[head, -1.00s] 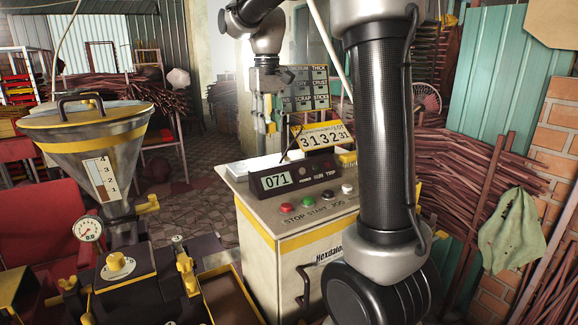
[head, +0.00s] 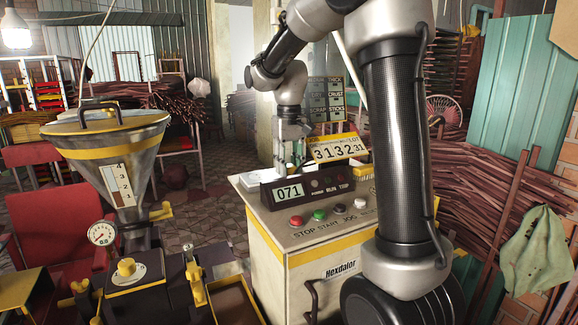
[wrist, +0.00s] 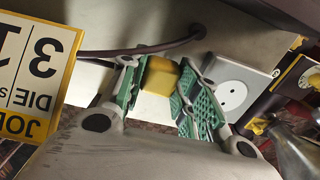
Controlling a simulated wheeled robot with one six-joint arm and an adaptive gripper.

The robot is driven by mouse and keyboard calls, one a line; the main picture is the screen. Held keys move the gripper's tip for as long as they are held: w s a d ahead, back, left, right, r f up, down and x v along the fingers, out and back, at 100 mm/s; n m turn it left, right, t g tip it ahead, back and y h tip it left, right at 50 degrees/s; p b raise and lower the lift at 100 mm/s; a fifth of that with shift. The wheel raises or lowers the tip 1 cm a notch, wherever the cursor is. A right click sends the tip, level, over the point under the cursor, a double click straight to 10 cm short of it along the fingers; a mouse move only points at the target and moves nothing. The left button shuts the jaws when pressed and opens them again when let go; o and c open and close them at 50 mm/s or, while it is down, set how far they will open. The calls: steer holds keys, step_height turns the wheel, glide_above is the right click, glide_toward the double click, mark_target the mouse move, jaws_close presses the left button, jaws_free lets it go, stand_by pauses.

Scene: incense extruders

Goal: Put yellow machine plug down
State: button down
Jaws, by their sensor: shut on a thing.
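In the wrist view the yellow plug (wrist: 159,78) is between the green-padded fingers of my gripper (wrist: 158,88), which is shut on it. A grey plate with a round white socket (wrist: 232,93) lies just right of the fingers, apart from the plug. In the head view my gripper (head: 290,155) is low at the back of the pale machine cabinet (head: 322,262), behind the dark readout box (head: 304,190) showing 071. The plug cannot be made out in the head view.
A yellow-edged number sign (head: 338,149) stands close right of my gripper; it also shows in the wrist view (wrist: 30,75). A dark cord (wrist: 150,48) runs beside the plug. A steel hopper (head: 112,165) stands left, bundled sticks (head: 485,185) right.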

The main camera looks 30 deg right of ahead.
steer(key=shift+f, duration=0.1)
steer(key=shift+f, duration=0.5)
steer(key=c, duration=1.1)
jaws_free()
steer(key=shift+o, duration=0.2)
